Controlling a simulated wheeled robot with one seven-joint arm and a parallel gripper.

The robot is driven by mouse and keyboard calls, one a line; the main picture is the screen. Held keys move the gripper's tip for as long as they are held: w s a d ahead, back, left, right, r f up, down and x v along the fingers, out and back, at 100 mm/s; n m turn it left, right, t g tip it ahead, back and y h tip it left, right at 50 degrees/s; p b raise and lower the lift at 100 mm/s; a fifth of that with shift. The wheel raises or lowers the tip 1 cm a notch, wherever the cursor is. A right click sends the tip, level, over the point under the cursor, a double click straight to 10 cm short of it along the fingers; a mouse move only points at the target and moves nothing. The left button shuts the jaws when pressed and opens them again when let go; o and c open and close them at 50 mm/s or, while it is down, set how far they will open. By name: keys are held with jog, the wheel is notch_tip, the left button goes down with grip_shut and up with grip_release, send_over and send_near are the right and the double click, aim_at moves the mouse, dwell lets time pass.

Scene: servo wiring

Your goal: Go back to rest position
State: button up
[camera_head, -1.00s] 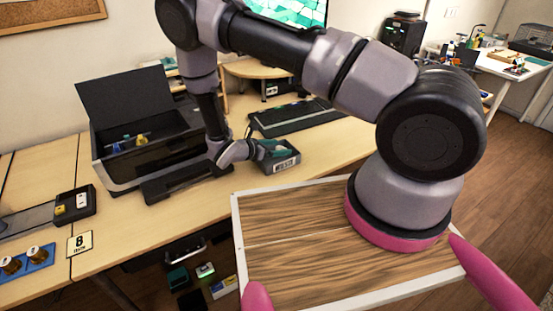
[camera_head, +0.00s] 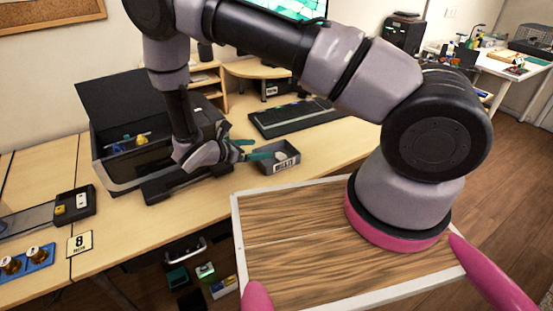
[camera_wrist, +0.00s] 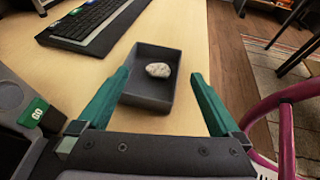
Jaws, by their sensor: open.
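My gripper (camera_wrist: 157,95) has two teal fingers spread wide apart with nothing between them in the wrist view. In the head view my gripper (camera_head: 252,149) is over the desk, just left of a small grey waste bin (camera_head: 285,162). In the wrist view the bin (camera_wrist: 136,98) lies beyond the fingertips, with a pale speckled stone-like piece (camera_wrist: 158,70) in it.
A black printer-like machine (camera_head: 110,166) with a raised lid stands behind and left of my gripper. A keyboard (camera_head: 290,118) lies behind the bin. A small tray (camera_head: 75,206) and a number 8 card (camera_head: 79,243) are at the left. Desk right of the bin is clear.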

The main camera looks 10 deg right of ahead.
jog(key=shift+s+a+r, duration=0.1)
jog(key=shift+a, duration=0.15)
jog(key=s+d+r+m+g+y, duration=0.1)
jog(key=d+r+m+g+y, duration=0.15)
jog(key=r+m, duration=0.45)
jog(key=s+d+r+m+g+y, duration=0.1)
jog(key=d+r+m+g+y, duration=0.2)
jog(key=r, duration=0.7)
jog(key=s+d+r+m+g+y, duration=0.1)
jog(key=d+r+m, duration=0.35)
jog(key=r, duration=0.45)
jog(key=s+d+r+m+t+y, duration=0.3)
jog(key=s+r+m, duration=0.3)
jog(key=r, duration=0.4)
jog(key=s+d+r+m+t+y, duration=0.2)
jog(key=s+r+m+t+y, duration=0.2)
jog(key=s+r+m, duration=0.3)
notch_tip(320, 180, up, 4)
jog(key=shift+s+d+f, duration=0.1)
jog(key=shift+s+d, duration=0.3)
jog(key=shift+s, duration=0.1)
jog(key=shift+t, duration=0.25)
